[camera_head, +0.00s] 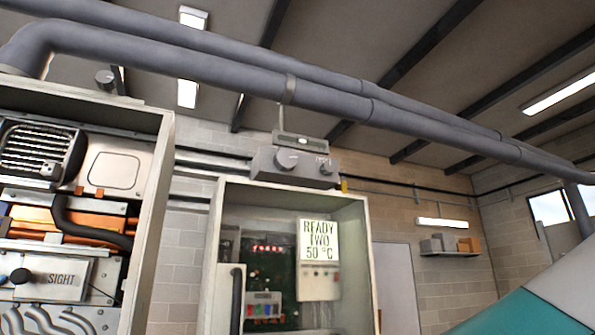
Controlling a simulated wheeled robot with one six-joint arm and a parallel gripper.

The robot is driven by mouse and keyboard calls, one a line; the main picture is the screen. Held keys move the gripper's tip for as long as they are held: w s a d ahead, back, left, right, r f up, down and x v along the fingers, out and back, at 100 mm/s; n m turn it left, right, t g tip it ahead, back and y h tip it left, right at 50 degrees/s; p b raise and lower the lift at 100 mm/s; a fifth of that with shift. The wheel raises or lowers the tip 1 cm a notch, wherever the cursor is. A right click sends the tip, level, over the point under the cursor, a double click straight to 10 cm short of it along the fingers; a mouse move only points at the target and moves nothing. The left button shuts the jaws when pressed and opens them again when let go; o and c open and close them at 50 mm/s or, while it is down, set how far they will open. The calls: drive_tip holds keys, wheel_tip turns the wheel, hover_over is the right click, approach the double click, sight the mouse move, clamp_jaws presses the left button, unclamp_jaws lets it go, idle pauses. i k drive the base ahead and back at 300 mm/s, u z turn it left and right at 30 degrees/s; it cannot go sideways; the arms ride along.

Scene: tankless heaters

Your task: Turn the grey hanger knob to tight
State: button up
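A grey box (265,166) sits above the open middle cabinet, below a pipe clamp (289,90) with a thin rod. A large round grey knob (287,159) is on the box's front, and a smaller grey knob (325,166) is at its right. Another round grey knob (105,79) shows at the upper left, above the left cabinet. I cannot tell for certain which of these is the hanger knob, and no tight mark is readable. My gripper is not in view.
Large grey pipes (330,98) cross overhead. The left cabinet (150,200) is open, with a black knob (20,276) by a SIGHT plate. A teal and white surface fills the lower right.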

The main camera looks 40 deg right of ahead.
sight(327, 169)
drive_tip(key=u, duration=0.7)
drive_tip(key=k, duration=0.6)
drive_tip(key=z, duration=1.3)
drive_tip(key=i, duration=0.5)
drive_tip(key=u, duration=0.05)
